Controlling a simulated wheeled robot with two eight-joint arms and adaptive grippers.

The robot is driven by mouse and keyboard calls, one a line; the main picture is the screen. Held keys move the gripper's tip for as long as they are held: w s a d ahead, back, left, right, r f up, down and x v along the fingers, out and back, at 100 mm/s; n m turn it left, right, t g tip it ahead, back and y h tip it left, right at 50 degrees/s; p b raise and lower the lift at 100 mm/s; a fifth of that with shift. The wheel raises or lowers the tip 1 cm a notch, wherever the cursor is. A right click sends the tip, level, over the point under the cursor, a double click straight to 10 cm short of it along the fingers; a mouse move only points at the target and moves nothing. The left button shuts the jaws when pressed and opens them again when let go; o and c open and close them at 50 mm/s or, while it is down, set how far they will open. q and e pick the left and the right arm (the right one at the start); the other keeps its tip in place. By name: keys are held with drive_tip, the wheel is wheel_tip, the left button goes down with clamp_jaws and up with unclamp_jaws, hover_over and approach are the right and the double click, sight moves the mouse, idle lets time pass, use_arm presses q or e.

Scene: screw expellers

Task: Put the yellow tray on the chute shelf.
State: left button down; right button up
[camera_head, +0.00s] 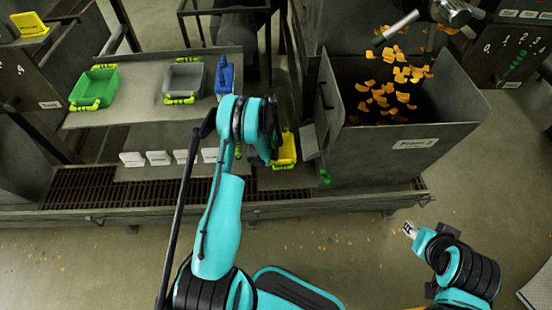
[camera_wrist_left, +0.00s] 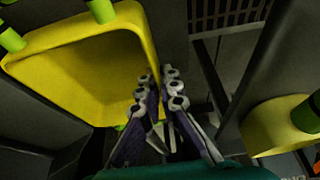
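The yellow tray (camera_head: 287,148) is at the right end of the lower shelf (camera_head: 135,173), partly hidden by my left arm. In the left wrist view the tray (camera_wrist_left: 75,70) fills the upper left, its inside visible and green handle parts on its rim. The fingers of my left gripper (camera_wrist_left: 158,92) are at the tray's right edge with a narrow gap between their tips. I cannot tell whether they press on the wall. My right gripper (camera_head: 410,230) is low at the right, away from the tray; its fingers are too small to judge. I cannot tell which surface is the chute shelf.
A green tray (camera_head: 94,88), a grey tray (camera_head: 183,80) and a blue tray (camera_head: 225,75) stand on the upper shelf (camera_head: 130,107). Another yellow tray (camera_head: 30,24) is at the far left. A hopper (camera_head: 420,140) with orange pieces stands right of my left gripper.

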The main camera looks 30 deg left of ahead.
use_arm(q)
wheel_tip(320, 180, down, 8)
drive_tip(key=b, duration=0.3)
drive_tip(key=shift+f, duration=0.2)
drive_tip(key=shift+r, duration=0.15)
drive_tip(key=c, duration=2.2)
unclamp_jaws()
drive_tip(key=o, duration=0.5)
